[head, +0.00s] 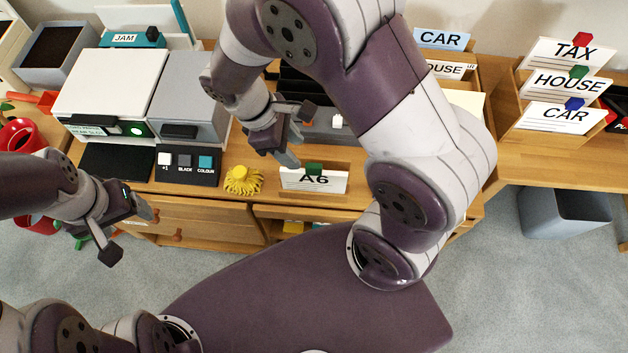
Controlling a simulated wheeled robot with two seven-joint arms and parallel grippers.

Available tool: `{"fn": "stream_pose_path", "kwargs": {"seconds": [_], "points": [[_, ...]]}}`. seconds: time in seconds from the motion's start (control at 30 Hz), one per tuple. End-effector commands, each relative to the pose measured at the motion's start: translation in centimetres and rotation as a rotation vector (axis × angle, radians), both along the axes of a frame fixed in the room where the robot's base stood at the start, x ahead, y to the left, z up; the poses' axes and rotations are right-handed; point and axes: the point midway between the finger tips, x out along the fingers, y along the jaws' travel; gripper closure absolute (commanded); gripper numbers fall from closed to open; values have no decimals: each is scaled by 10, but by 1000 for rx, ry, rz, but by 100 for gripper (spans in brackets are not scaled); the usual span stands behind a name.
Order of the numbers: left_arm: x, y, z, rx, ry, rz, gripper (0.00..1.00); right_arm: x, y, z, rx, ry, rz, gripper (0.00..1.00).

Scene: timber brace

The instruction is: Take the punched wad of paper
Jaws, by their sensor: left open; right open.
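I cannot pick out a punched wad of paper with certainty; my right arm covers much of the desk's middle. A white card marked A6 (314,181) with a green tab stands upright in a wooden holder at the desk's front edge. My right gripper (298,136) is open and empty, just behind and above this card. A dark grey device (328,133) with a small white part lies beside it, partly hidden by my arm. My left gripper (129,232) is open and empty, in front of the desk's left drawers.
A white and grey copier (110,85) with a key panel (188,165) stands at the left. A yellow tufted object (243,181) sits by the front edge. Card holders marked TAX, HOUSE and CAR (560,118) stand at the right, above a grey bin (565,212). Floor shows in front.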

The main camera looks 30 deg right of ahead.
Motion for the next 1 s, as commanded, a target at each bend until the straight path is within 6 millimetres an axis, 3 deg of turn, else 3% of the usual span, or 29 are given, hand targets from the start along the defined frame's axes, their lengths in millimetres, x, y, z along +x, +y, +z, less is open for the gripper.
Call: {"fn": "stream_pose_path", "kwargs": {"seconds": [0.03, 0.2, 0.37, 0.6, 0.87, 1.0], "points": [[0, 0, -5, 0, 0, 0, 26, -4, -4, -14, 0, 6, -2, 53], [0, 0, -6, 0, 1, 0, 26, -10, -17, -46, -1, 3, -3, 53], [0, 0, -6, 0, 1, 0, 26, -14, -25, -62, 0, 1, -6, 53], [0, 0, -9, 0, 1, 0, 26, -20, -45, -98, 2, 0, -6, 53], [0, 0, -9, 0, 1, 0, 26, -21, -46, -102, 3, -2, -6, 53], [0, 0, -9, 0, 1, 0, 26, -21, -46, -102, 3, -2, -6, 99]]}}
